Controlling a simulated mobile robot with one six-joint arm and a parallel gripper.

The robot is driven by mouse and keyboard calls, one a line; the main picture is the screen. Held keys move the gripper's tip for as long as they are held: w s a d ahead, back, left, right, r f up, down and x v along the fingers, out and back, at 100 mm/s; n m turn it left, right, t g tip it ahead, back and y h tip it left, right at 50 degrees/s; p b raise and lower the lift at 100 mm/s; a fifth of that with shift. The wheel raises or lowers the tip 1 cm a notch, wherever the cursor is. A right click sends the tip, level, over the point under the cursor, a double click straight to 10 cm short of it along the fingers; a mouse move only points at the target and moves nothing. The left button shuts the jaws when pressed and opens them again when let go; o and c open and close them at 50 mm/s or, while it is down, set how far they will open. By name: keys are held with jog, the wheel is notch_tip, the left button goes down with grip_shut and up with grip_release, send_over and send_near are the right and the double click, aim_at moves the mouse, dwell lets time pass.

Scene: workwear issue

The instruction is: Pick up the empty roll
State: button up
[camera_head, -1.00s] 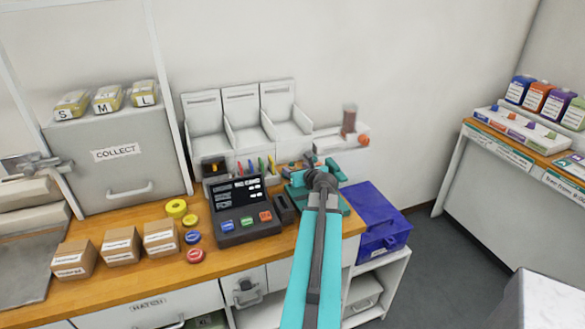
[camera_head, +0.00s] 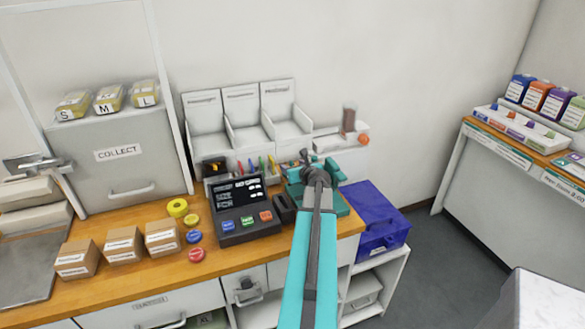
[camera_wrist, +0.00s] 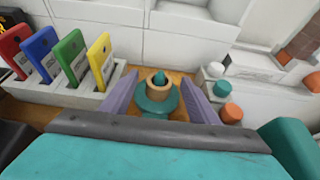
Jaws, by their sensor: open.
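My gripper (camera_wrist: 157,90) is open, with one purple-grey finger on each side of the roll and gaps between. In the head view, my gripper (camera_head: 306,160) is over the teal device (camera_head: 335,201) at the right end of the wooden counter. The roll cannot be made out there behind my arm.
A rack (camera_wrist: 73,92) with red, blue, green and yellow tags stands left of the roll. White and orange knobs (camera_wrist: 231,113) are close on the right. A black terminal (camera_head: 243,212) and blue crate (camera_head: 378,222) flank the device.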

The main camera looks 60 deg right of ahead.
jog(key=c, duration=1.1)
jog(key=shift+r, duration=0.15)
jog(key=shift+r+b, duration=0.55)
jog(key=shift+r, duration=4.35)
